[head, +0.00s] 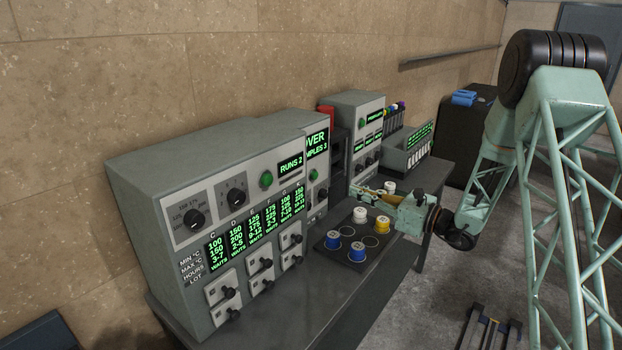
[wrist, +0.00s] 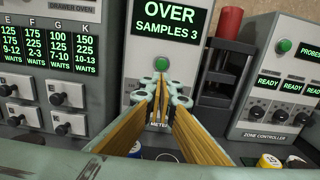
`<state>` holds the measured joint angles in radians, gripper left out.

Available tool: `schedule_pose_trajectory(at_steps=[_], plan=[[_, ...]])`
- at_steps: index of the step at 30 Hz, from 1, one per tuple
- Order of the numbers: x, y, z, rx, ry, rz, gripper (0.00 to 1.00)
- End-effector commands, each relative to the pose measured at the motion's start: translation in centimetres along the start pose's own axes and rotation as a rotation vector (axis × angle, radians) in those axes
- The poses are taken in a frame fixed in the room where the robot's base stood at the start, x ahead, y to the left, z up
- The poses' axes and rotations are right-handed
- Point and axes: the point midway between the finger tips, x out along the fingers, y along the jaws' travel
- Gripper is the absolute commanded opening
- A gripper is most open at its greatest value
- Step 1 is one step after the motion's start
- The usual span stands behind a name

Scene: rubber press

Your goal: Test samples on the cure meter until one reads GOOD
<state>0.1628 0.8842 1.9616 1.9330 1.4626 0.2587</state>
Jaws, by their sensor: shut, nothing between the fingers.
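The cure meter's screen (head: 315,144) reads OVER and SAMPLES 3; it also shows in the wrist view (wrist: 170,22). A green button (wrist: 142,71) sits below that screen, partly behind my fingertips. My gripper (wrist: 163,90) is shut and empty, pointing at the meter's lower front; I cannot tell whether it touches. In the head view it reaches left over the bench. A dark tray (head: 327,248) holds blue samples (head: 357,251), a white sample (head: 359,214) and a yellow sample (head: 383,223), with some empty rings. Another white sample (head: 390,187) stands behind my gripper.
The drawer oven (head: 165,170) stands left of the meter; its display reads RUNS 2. A small press with a red top (wrist: 227,60) stands right of the meter, then the zone controller (wrist: 280,80) showing READY. The bench front (head: 300,300) is clear.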

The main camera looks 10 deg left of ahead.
Motion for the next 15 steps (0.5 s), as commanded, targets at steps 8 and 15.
schedule_pose_trajectory(at_steps=[8, 15], plan=[[-0.5, -0.65, 0.25, 0.019, -0.001, -0.006, 0.0], [-0.46, -0.62, 0.24, 0.018, -0.001, -0.006, 0.0]])
